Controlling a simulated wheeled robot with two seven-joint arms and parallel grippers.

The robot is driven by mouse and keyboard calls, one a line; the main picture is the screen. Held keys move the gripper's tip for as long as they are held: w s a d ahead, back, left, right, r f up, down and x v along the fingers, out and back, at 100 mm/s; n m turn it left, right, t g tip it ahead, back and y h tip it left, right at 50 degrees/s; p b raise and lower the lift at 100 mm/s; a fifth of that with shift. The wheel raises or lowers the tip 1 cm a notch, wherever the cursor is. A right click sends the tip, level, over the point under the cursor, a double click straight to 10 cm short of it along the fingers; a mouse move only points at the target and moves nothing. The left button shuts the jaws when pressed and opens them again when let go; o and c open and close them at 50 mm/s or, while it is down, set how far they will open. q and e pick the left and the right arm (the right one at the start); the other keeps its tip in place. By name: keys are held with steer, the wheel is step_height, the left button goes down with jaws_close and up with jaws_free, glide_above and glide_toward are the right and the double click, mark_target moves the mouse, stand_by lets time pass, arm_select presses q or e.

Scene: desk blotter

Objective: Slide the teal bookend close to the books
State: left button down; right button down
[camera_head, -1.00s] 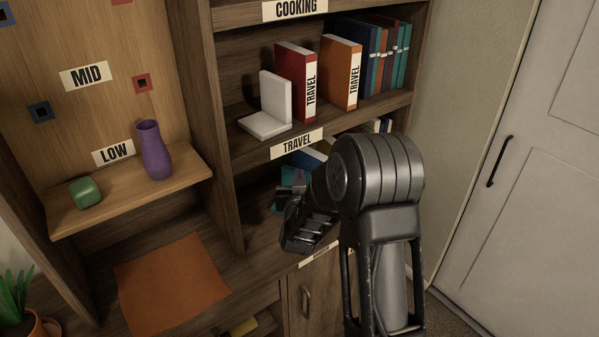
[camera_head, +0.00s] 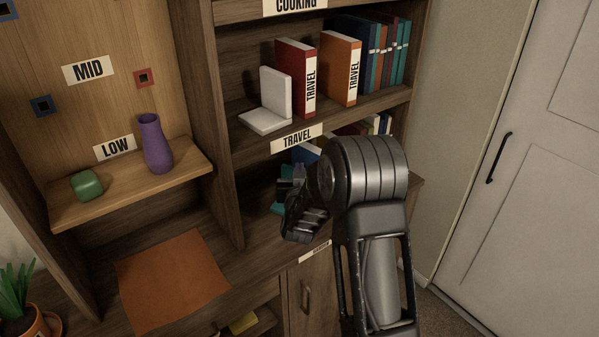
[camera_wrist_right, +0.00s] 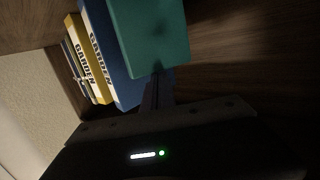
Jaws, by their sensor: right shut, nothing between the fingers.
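The teal bookend (camera_head: 278,207) is on the lower shelf in the head view, largely hidden behind my right gripper (camera_head: 293,190). In the right wrist view its upright plate (camera_wrist_right: 148,38) stands beside a blue book (camera_wrist_right: 108,55), overlapping it in the picture. I cannot tell whether they touch. Yellow and other garden books (camera_wrist_right: 84,60) stand beyond the blue one. My right gripper is shut and empty. Its fingers (camera_wrist_right: 158,90) reach to the lower edge of the plate in the wrist view; contact is unclear. My left gripper is not in view.
The shelf above holds a white bookend (camera_head: 272,107), red and orange travel books (camera_head: 338,68) and several more books. A wooden divider (camera_head: 215,130) stands left of the bookend.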

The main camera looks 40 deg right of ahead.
steer(key=shift+s+a+f, duration=0.1)
steer(key=shift+s+f, duration=0.05)
steer(key=shift+f, duration=0.4)
steer(key=shift+r+p, duration=0.35)
steer(key=shift+r, duration=0.3)
steer(key=shift+w+r, duration=0.1)
steer(key=shift+w, duration=0.1)
steer(key=shift+d+r, duration=0.1)
steer(key=shift+d, duration=0.1)
steer(key=f+b+v, duration=0.1)
steer(key=v, duration=1.1)
steer(key=shift+a, duration=0.2)
steer(key=shift+f, duration=0.15)
